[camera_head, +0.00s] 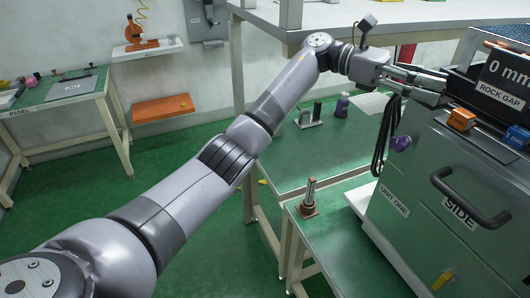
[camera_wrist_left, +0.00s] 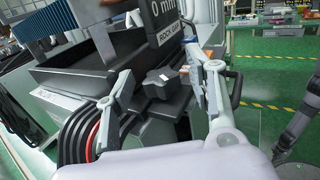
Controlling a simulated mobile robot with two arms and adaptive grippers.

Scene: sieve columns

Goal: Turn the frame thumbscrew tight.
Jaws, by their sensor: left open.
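The frame thumbscrew appears to be the dark lobed knob (camera_wrist_left: 160,82) in the left wrist view, on the side of the dark frame under the ROCK GAP sign. My left gripper (camera_head: 442,88) is at the upper left edge of the grey machine in the head view. In the left wrist view my left gripper (camera_wrist_left: 159,84) is open, with one finger to each side of the knob. I cannot tell whether either finger touches it. The knob is not clear in the head view, where the fingers cover that spot. My right gripper is in neither view.
A black side handle (camera_head: 470,200) sticks out. Black cables (camera_head: 386,140) hang close below my gripper.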

